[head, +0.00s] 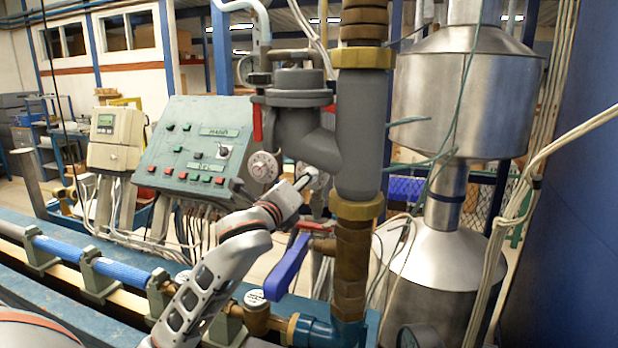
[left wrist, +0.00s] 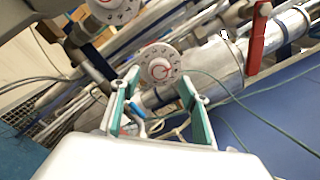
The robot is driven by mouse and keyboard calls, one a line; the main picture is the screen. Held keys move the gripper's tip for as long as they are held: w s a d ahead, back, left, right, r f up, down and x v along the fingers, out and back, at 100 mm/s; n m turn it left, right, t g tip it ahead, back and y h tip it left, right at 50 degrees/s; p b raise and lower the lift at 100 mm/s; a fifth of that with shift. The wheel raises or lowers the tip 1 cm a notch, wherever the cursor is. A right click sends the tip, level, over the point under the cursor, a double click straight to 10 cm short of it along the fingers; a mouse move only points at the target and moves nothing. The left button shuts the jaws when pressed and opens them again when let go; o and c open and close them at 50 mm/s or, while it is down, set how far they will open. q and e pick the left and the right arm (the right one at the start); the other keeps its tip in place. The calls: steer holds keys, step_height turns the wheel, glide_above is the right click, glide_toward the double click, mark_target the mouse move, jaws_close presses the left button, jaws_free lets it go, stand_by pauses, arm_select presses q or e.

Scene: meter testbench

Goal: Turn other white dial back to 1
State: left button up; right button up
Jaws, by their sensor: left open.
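One white dial (head: 263,167) with dark markings and a red centre hangs in front of the green panel's right edge in the head view. A second white dial (left wrist: 160,65) shows in the left wrist view, with a red ring around its white knob. My left gripper (head: 306,181) is at this second dial, which is mostly hidden behind it in the head view. In the left wrist view my left gripper (left wrist: 160,80) is open, its green-lined fingers on either side of the knob. I cannot tell whether they touch it. The first dial (left wrist: 115,8) is cut off at the top there. My right gripper is out of view.
A grey valve body and pipe (head: 358,130) stand just right of my left gripper. A blue lever (head: 288,268) sticks out below it. The green button panel (head: 195,150) stands to the left. Large metal tanks (head: 465,95) and hanging cables fill the right.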

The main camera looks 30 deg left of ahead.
arm_select(q)
steer(key=shift+x, duration=2.45)
steer(key=c, duration=1.1)
